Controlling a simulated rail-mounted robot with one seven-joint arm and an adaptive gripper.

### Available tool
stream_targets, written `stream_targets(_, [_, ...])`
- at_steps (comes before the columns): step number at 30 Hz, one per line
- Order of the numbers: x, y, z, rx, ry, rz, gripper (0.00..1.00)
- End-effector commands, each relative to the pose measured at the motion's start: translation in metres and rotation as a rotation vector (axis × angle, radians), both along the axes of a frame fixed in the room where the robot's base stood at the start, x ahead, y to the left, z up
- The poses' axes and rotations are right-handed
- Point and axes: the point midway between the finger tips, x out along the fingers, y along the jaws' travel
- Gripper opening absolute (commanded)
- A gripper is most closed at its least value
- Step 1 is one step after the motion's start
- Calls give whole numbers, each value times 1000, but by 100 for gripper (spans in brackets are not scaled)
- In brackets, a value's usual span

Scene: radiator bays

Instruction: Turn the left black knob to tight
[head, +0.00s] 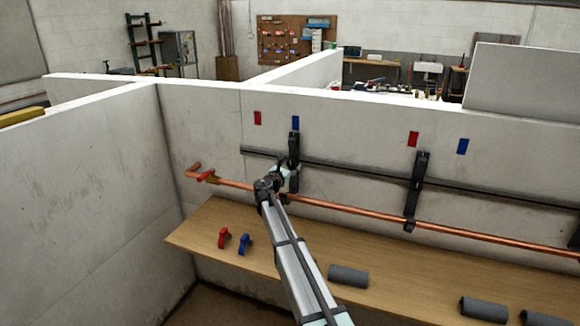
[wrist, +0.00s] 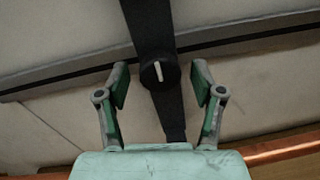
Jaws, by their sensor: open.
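The left black knob (wrist: 159,74) shows in the wrist view as a round dial with a white pointer line, nearly upright and leaning slightly left at its top. It sits on a black vertical bracket (wrist: 149,28). In the head view this bracket (head: 294,146) is the left one on the wall, and my gripper hides the knob there. My gripper (wrist: 161,82) is open, with one green-padded finger on each side of the knob. Clear gaps show between fingers and knob; I cannot tell the depth between them. My gripper (head: 284,178) also shows in the head view.
A copper pipe (head: 340,210) and a dark rail (head: 360,173) run along the wall. A second black bracket (head: 417,185) stands to the right. The wooden shelf (head: 200,228) below bears red (head: 223,238) and blue (head: 244,244) clips and grey half-tubes (head: 348,277). A side wall (head: 90,190) stands left.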

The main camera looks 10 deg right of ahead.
Motion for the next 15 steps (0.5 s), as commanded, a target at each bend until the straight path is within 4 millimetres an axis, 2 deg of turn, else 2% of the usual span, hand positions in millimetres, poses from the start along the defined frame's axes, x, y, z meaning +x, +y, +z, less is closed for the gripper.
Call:
stream_targets(2, [0,0,0,0,0,0,67])
stream_targets(5, [0,0,0,0,0,0,35])
stream_targets(7, [0,0,0,0,0,0,11])
stream_targets(8, [0,0,0,0,0,0,8])
stream_targets(15, [0,0,-1,6,-3,0,8])
